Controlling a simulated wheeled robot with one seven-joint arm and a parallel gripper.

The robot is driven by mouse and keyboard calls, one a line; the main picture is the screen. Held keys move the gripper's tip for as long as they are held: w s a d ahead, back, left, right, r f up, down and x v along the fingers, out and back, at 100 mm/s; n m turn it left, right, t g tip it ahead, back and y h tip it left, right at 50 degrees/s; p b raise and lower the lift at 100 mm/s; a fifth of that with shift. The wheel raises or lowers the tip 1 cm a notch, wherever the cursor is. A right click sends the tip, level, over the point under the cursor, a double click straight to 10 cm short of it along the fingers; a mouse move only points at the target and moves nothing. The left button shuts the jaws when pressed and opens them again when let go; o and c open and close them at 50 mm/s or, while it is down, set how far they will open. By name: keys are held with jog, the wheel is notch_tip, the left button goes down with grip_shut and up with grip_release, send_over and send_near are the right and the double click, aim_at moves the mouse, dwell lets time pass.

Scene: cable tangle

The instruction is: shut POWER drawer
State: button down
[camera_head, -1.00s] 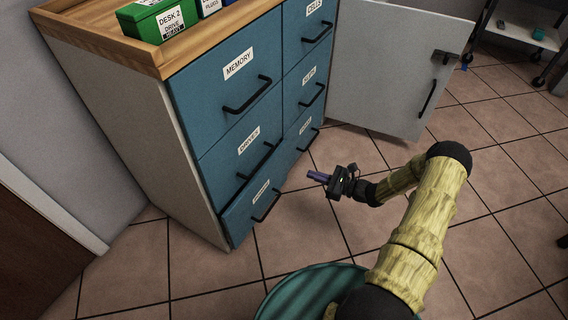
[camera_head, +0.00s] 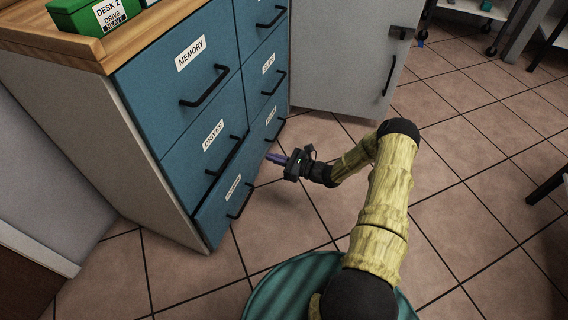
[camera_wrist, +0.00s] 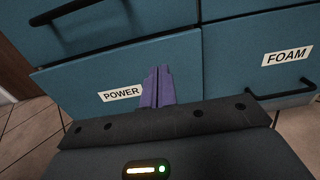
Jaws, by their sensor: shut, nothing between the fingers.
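The POWER drawer (camera_head: 222,210) is the blue bottom-left drawer of the cabinet, with a white label and a black bar handle (camera_head: 240,200). Its front stands a little out from the drawers around it, so it is slightly open. In the wrist view the POWER drawer front (camera_wrist: 85,80) lies beyond the fingers, its label just left of them. My gripper (camera_head: 275,158) has purple fingers, shut and empty, and is to the right of the drawer's handle in the head view. In the wrist view the fingertips (camera_wrist: 158,72) overlap the drawer's right part; I cannot tell whether they touch it.
The FOAM drawer (camera_wrist: 265,65) is right of POWER, with its own handle (camera_wrist: 285,95). The DRIVES drawer (camera_head: 205,150) is above POWER.

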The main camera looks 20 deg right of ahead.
jog(key=b+x, duration=0.3)
jog(key=x, duration=0.4)
jog(key=shift+s+a+f, duration=0.15)
jog(key=shift+w+a+r+b, duration=0.2)
jog(key=shift+w+a+b, duration=0.1)
jog(key=shift+a+b, duration=0.1)
jog(key=p+x, duration=0.1)
jog(key=x, duration=0.1)
jog(key=shift+w+a+r, duration=0.1)
jog(key=shift+w+a, duration=0.15)
jog(key=shift+w, duration=0.05)
jog(key=shift+w+a, duration=0.1)
jog(key=shift+a, duration=0.1)
jog(key=shift+a+r, duration=0.1)
jog(key=shift+s+d+p, duration=0.25)
jog(key=shift+d+p, duration=0.15)
jog(key=shift+d, duration=0.1)
jog(key=p, duration=0.6)
send_near(245, 148)
jog(key=v, duration=0.4)
jog(key=shift+s+d+f, duration=0.2)
jog(key=shift+d+f, duration=0.05)
jog(key=shift+d, duration=0.05)
